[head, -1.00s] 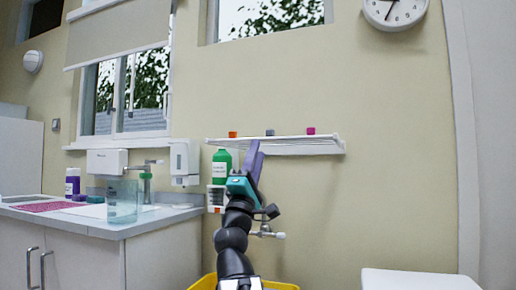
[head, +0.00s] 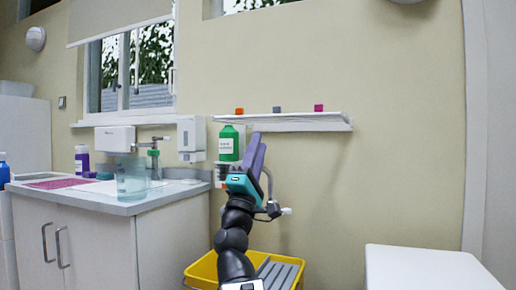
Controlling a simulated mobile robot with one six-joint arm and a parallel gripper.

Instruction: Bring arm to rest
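My arm rises from the bottom middle of the head view, dark and jointed. My gripper (head: 256,155), with purple fingers on a teal body, points up and away, below the wall shelf (head: 300,125). The two fingers look close together, but from behind I cannot tell whether they touch or hold anything. Nothing shows between them. A green bottle (head: 229,143) with a white label stands just left of the fingers, partly hidden at its lower part.
A yellow bucket (head: 203,270) with a grey insert sits below my arm. A counter (head: 135,207) with a clear container (head: 131,180) and a purple bottle (head: 82,160) is at the left. A white table-like surface (head: 425,265) is at the lower right. Small blocks stand on the shelf.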

